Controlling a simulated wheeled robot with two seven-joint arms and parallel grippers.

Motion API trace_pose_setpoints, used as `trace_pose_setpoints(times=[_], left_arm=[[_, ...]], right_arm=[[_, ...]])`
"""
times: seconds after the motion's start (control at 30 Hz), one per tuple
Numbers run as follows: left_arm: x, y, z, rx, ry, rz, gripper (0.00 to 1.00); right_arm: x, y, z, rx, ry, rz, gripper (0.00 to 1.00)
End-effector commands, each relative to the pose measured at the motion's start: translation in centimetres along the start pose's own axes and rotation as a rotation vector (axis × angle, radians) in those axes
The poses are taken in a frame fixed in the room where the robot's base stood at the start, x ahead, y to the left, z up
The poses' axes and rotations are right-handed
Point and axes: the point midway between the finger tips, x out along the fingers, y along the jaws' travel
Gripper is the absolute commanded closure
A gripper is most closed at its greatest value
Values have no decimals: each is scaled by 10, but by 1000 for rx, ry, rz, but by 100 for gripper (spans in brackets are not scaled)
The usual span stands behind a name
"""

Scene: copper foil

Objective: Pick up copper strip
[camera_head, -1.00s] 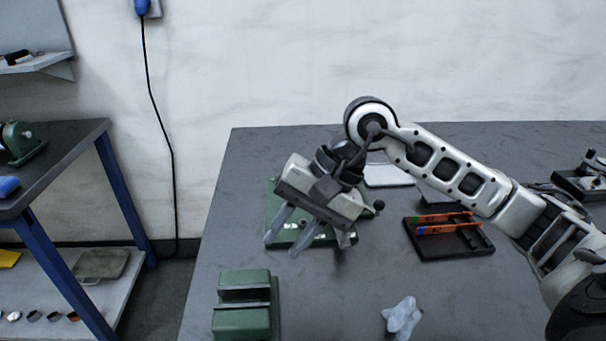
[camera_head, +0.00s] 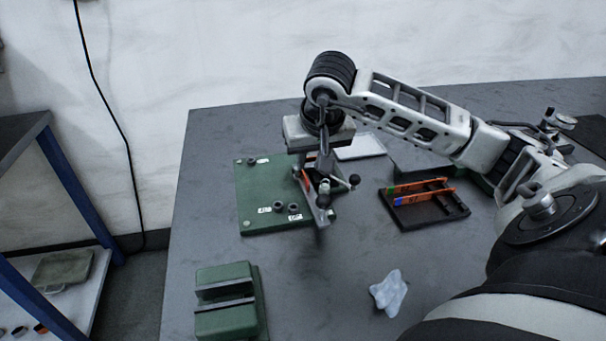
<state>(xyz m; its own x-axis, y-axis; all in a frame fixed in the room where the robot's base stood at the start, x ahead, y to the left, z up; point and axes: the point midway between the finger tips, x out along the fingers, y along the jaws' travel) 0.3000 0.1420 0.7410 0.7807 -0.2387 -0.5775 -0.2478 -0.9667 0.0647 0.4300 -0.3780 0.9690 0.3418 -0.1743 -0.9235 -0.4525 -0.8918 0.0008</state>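Two orange copper-coloured strips lie across a black tray (camera_head: 430,216) right of the middle of the table. The rear strip (camera_head: 425,186) has a green end, and the front strip (camera_head: 428,198) has a blue end. My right gripper (camera_head: 322,212) points down over the right part of a green board (camera_head: 262,188), left of the tray and apart from it. A small reddish patch shows by its fingers; I cannot tell what it is. The fingers overlap in this view, so their opening is unclear. My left gripper is not in view.
A green block with a slot (camera_head: 226,312) stands at the front left. A crumpled pale cloth (camera_head: 389,293) lies at the front. A whitish flat plate (camera_head: 361,147) is behind the gripper. The grey table (camera_head: 310,275) is clear between block and cloth.

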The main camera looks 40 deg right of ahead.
Motion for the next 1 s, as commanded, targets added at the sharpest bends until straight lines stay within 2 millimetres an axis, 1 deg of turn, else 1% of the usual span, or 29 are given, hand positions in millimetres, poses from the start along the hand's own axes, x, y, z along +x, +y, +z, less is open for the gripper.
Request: trace_pose_setpoints(times=[0.13,0.23,0.3,0.4,0.5,0.67,0.7,0.8,1.0], left_arm=[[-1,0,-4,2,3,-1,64],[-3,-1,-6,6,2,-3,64],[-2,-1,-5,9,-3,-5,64],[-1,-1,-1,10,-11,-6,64],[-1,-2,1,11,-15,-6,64],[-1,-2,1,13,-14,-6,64],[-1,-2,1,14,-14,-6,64],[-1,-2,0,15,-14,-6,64],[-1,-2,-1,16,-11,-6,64]], right_arm=[[12,-2,3,0,-5,-1,72],[28,-6,6,1,-8,-2,72],[38,-6,6,2,-6,-1,72],[49,-6,6,1,-3,-1,72],[53,-6,5,1,-2,-1,72],[53,-6,5,0,-1,-1,72],[53,-6,5,0,-1,-1,75],[53,-6,5,0,-1,-1,100],[53,-6,5,0,-1,-1,100]])
